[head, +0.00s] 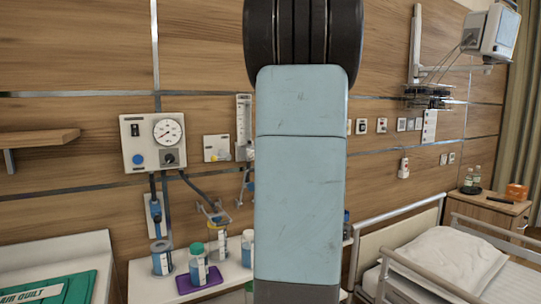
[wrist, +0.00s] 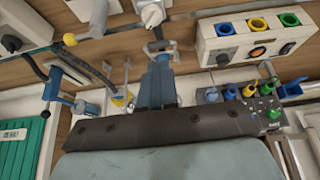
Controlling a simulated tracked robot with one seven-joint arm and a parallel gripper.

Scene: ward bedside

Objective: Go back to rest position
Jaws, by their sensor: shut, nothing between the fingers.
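In the wrist view my gripper (wrist: 160,62) shows beyond the dark bolted edge of my wrist. Its blue-grey fingers are together, with nothing seen between them. It points towards the wood-panelled wall and its fittings. Whether it touches any of them cannot be told. In the head view my pale blue arm stands upright across the middle and hides part of the wall and shelf. My gripper does not show in that view.
A gauge panel (head: 153,142) hangs on the wall. Below it, bottles and a purple tray (head: 198,280) stand on a white counter. A bed with a pillow (head: 447,262) is at right, beside a bedside cabinet (head: 503,212). A green package (head: 48,290) lies at lower left.

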